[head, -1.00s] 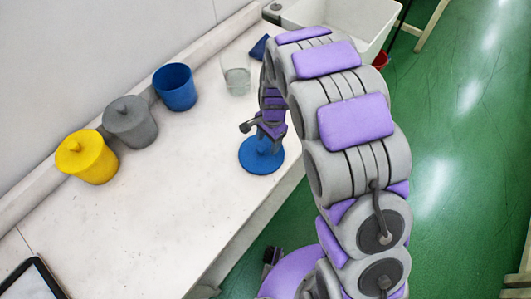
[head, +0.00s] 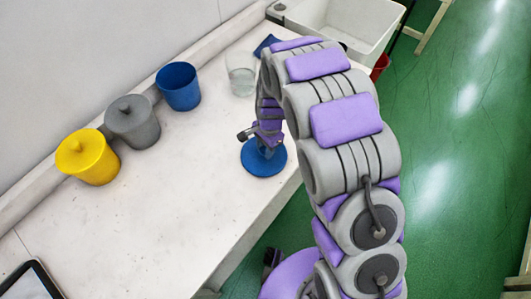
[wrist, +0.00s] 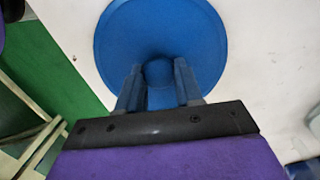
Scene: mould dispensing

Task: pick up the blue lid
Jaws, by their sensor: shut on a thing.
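The blue lid (head: 264,163) is a flat round disc with a knob, at the right edge of the white table. My gripper (head: 266,147) is above its middle. In the wrist view, the lid (wrist: 160,30) fills the upper middle, and the fingers of my gripper (wrist: 158,82) are on both sides of the round knob, shut on it. I cannot tell whether the lid touches the table. The open blue pot (head: 178,88) stands near the wall, apart from the lid.
A grey lidded pot (head: 133,123) and a yellow lidded pot (head: 88,158) stand in a row along the wall. A clear glass (head: 241,75) and a dark blue cloth-like item (head: 266,45) are farther back.

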